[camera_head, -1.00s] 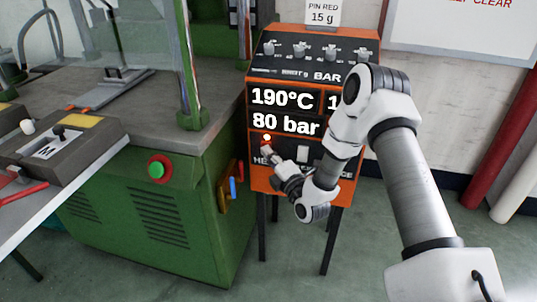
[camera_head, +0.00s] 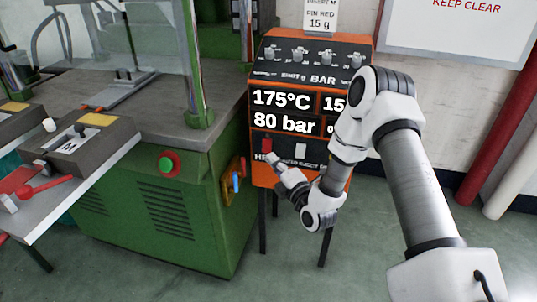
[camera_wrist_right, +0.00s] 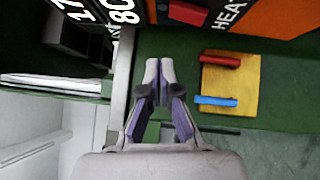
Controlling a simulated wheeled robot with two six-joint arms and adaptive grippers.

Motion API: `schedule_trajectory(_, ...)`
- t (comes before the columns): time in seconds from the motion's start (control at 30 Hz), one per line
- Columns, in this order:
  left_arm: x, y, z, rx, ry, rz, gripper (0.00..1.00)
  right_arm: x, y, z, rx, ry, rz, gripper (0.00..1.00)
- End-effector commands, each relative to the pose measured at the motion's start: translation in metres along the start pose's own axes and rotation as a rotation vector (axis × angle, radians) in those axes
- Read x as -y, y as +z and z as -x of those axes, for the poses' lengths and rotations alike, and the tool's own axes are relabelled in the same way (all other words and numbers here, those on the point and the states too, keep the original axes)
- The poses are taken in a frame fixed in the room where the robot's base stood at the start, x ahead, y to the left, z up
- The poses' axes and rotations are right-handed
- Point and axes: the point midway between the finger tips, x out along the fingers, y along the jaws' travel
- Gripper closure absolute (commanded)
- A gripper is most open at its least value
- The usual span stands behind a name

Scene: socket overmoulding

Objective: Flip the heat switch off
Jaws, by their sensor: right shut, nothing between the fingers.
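The orange control box (camera_head: 257,182) stands on dark legs, with its display reading 175°C and 80 bar. The heat switch (camera_head: 266,146) is a red rocker on the lower dark panel, above a label starting "HE"; no glow shows on it. It also shows at the top of the right wrist view (camera_wrist_right: 188,13), beside the word HEAT. My right gripper (camera_head: 269,158) is shut and empty, just below the switch; in the wrist view its fingertips (camera_wrist_right: 160,66) look apart from the switch. The gripper partly covers the label. My left gripper is out of view.
A green machine (camera_head: 200,215) stands left of the box, with a green button in a red ring (camera_head: 168,165) and a yellow plate with red and blue handles (camera_head: 232,182). A grey table (camera_head: 100,175) is at the left. Red and white pipes stand at the right.

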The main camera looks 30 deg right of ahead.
Motion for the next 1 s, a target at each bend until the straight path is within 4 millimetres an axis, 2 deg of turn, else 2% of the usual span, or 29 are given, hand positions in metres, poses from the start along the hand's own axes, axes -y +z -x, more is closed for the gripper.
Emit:
schedule_trajectory(0.1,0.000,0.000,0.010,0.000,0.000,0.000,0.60,-0.008,0.002,0.025,0.002,-0.004,-0.004,1.00)
schedule_trajectory(0.3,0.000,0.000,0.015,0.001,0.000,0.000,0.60,-0.013,0.002,0.051,0.001,-0.001,-0.002,1.00)
schedule_trajectory(0.93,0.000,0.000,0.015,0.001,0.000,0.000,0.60,-0.010,0.001,0.056,-0.002,-0.006,0.001,1.00)
schedule_trajectory(1.0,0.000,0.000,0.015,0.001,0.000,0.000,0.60,-0.001,-0.013,0.058,-0.039,-0.028,0.014,1.00)
